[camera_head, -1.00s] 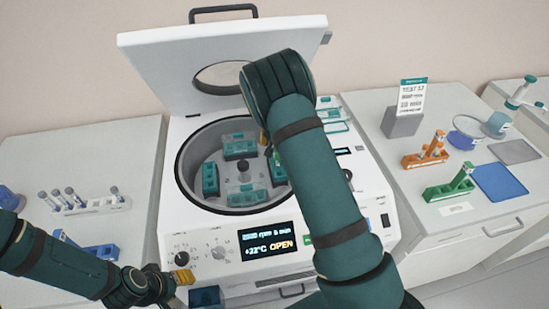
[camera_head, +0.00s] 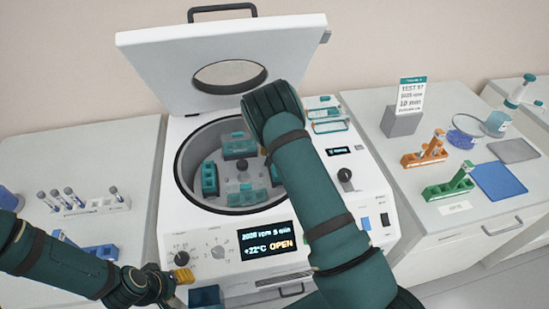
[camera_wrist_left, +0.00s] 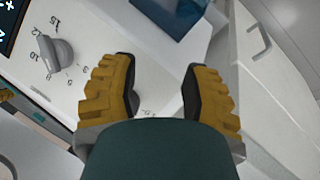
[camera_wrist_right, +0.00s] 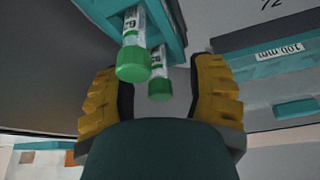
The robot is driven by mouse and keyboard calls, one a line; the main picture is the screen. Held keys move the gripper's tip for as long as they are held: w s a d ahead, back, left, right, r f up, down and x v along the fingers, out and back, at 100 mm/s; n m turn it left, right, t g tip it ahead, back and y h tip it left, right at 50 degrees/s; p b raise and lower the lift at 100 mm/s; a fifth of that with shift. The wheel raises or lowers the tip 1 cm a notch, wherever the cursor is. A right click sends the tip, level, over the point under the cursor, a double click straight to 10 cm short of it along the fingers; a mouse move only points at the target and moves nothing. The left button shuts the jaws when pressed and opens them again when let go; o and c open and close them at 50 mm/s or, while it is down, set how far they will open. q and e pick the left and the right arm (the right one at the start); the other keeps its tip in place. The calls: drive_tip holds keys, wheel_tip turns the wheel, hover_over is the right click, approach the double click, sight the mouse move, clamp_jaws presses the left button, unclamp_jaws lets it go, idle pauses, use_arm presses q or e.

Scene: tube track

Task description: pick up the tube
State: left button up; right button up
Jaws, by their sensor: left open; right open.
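In the right wrist view, a clear tube with a green cap and a white label (camera_wrist_right: 131,25) sits in a teal holder (camera_wrist_right: 175,35). A second green-capped tube (camera_wrist_right: 160,72) shows just behind it. My right gripper (camera_wrist_right: 160,85) is open, its yellow-and-black fingers on either side of the second cap; I cannot tell whether they touch it. In the head view my right arm hides that gripper over the open centrifuge (camera_head: 185,225). My left gripper (camera_head: 182,275) is open and empty in front of the centrifuge's lower front, beside a knob in the left wrist view.
The centrifuge lid (camera_head: 160,60) stands raised behind the bowl, which holds several teal buckets (camera_head: 209,180). A white rack (camera_head: 95,207) with tubes and a blue rack (camera_head: 100,252) are on the left. Orange (camera_head: 425,158) and green (camera_head: 447,190) racks stand on the right beside a blue mat (camera_head: 500,182).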

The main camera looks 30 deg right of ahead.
clamp_jaws()
drive_tip(key=shift+r, duration=0.1)
wheel_tip(320, 180, up, 10)
drive_tip(key=shift+f, duration=0.1)
idle(0.4)
wheel_tip(320, 180, up, 5)
drive_tip(key=p, duration=0.3)
idle(0.6)
drive_tip(key=shift+f, duration=0.15)
